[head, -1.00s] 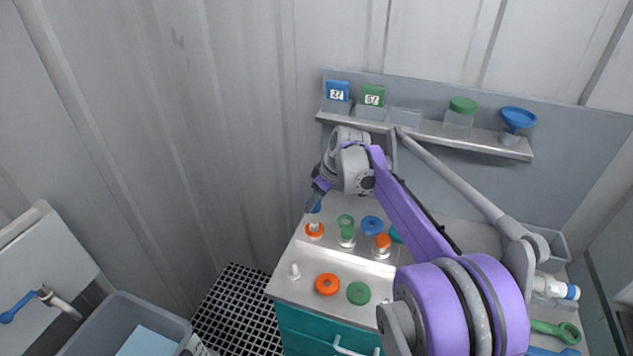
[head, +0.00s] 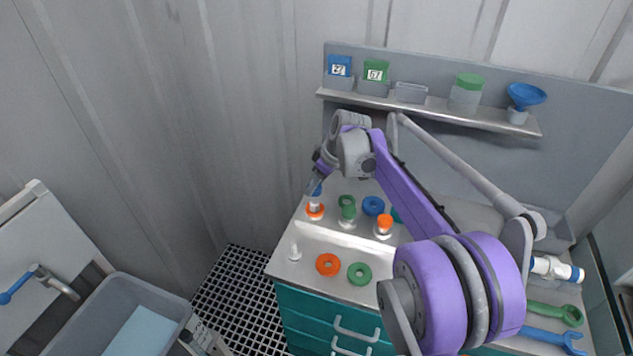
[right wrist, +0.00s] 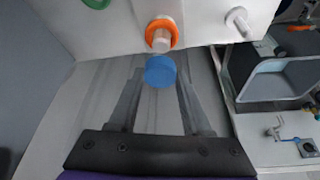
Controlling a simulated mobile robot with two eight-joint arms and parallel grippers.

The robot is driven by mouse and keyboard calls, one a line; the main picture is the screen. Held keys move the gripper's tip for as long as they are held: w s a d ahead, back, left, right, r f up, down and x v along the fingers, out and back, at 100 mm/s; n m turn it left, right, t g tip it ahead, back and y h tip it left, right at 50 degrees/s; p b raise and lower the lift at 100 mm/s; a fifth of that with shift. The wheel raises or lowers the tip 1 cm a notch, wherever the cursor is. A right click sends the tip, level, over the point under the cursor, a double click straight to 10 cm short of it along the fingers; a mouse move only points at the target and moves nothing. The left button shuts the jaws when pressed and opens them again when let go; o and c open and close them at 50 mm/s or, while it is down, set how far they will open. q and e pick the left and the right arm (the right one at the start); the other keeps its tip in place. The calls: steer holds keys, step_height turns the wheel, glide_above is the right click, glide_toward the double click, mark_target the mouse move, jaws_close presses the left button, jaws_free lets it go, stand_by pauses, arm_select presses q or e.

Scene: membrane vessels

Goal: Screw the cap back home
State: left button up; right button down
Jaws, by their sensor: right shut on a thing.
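My right gripper (head: 315,187) is shut on a blue cap (right wrist: 160,71), which sits between its fingertips in the right wrist view. In the head view the cap (head: 317,191) is right above a pale post with an orange ring (head: 315,212) around it, at the back left of the worktop. The right wrist view shows the post's pale end (right wrist: 160,43) and orange ring (right wrist: 162,26) just beyond the cap. I cannot tell whether cap and post touch. My left gripper is not in view.
Beside it stand a green-topped vessel (head: 348,208), an orange-topped vessel (head: 384,223) and a blue ring (head: 373,205). In front are a bare white post (head: 294,251), an orange ring (head: 327,264) and a green ring (head: 359,273). A shelf (head: 430,107) runs behind; wrenches (head: 553,312) lie right.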

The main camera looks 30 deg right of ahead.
mark_target(319, 194)
steer(key=shift+f+b, duration=0.75)
steer(key=shift+f, duration=0.65)
steer(key=shift+f+b, duration=0.6)
steer(key=shift+f, duration=0.7)
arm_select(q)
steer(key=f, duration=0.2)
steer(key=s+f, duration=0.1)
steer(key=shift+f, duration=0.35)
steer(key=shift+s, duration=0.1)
